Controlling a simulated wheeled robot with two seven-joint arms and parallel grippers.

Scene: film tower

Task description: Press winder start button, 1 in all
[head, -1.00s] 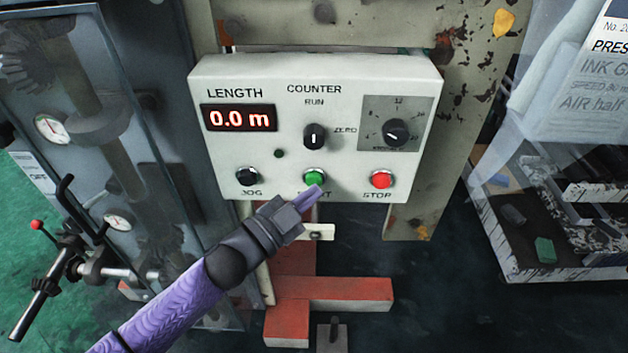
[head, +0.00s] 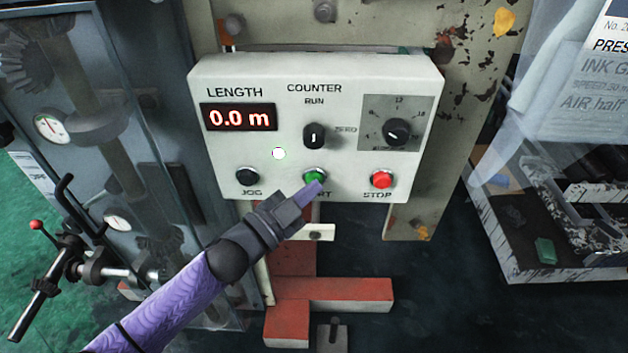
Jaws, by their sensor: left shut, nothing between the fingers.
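The winder control box (head: 230,150) is a pale panel facing me. The green start button (head: 314,174) sits at its lower middle, above a label partly hidden by my gripper. My left gripper (head: 314,190) is shut and empty, with its tip at the lower edge of the green button. It looks like contact, but the exact gap cannot be told. My right gripper is not in view.
A black jog button (head: 247,176) is to the left and a red stop button (head: 381,179) to the right of the green one. A run knob (head: 314,135) and a dial (head: 396,131) are above. Glass guarding with gauges stands at the left.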

